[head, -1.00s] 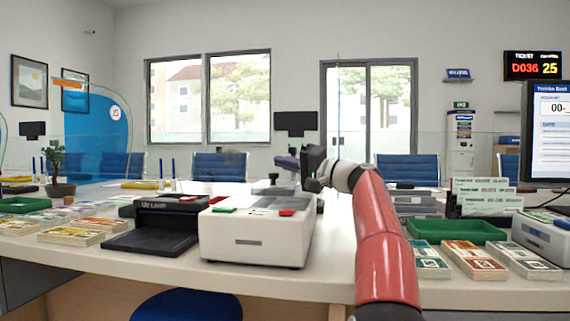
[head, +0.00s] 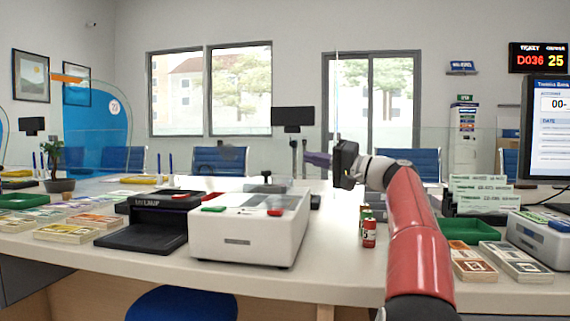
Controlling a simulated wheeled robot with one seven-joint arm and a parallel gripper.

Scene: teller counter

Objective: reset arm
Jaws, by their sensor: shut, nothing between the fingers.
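My red arm reaches up from the lower right in the head view. My gripper (head: 322,160) is at its far end, raised above the counter (head: 325,265) and pointing left. It is shut and empty. It is to the right of and higher than the white counting machine (head: 247,238), apart from it. The fingers are seen small and partly against the background.
Small red and green cylinders (head: 369,233) stand on the counter just left of my arm. A green tray (head: 470,231) and banknote stacks (head: 515,262) lie to the right. A UV lamp unit (head: 158,221) and more notes are left. A monitor (head: 550,130) stands at right.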

